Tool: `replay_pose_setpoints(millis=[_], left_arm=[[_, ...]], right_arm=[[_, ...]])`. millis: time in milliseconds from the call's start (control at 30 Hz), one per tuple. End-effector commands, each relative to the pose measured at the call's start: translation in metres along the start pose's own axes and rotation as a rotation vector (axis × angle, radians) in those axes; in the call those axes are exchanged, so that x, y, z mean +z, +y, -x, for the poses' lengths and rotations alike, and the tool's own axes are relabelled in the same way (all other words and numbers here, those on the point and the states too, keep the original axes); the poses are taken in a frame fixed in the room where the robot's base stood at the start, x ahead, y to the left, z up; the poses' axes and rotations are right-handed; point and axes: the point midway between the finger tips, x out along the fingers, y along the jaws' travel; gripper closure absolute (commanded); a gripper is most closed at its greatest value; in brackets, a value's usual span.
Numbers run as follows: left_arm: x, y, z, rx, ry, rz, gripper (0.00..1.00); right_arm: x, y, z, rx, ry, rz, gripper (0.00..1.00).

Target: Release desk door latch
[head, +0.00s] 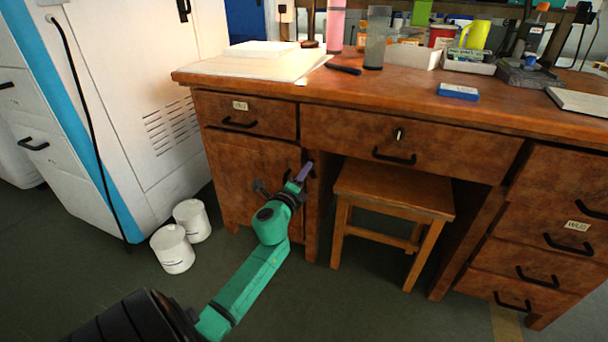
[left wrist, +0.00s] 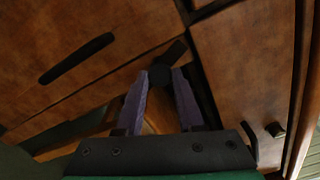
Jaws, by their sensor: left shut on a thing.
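The desk door (head: 238,172) is a brown wooden panel under the left drawer and looks closed. My left gripper (head: 303,174) is at the door's upper right edge, with its purple fingers against the desk front. In the left wrist view the two purple fingers of this gripper (left wrist: 160,90) are shut on the latch (left wrist: 160,75), a small dark knob with a short arm. In the head view the gripper mostly hides the latch. My right gripper is not in view.
A wooden stool (head: 392,190) stands in the knee space right of the gripper. Two white tubs (head: 172,250) stand on the floor to the left, by a white machine cabinet (head: 150,90). The desk top (head: 400,100) holds bottles and boxes. The floor in front is clear.

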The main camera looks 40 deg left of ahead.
Motion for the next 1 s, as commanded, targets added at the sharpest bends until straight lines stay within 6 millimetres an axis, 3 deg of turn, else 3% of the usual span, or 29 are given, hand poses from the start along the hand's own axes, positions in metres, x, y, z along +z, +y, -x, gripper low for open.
replay_pose_setpoints(millis=[500,1000], left_arm=[[-0.0013,0.002,0.0003,0.003,0.003,-0.356,1.0],[-0.0014,0.002,0.0004,0.002,0.004,-0.419,1.0]], right_arm=[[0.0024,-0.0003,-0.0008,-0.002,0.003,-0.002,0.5],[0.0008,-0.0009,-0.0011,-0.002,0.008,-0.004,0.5]])
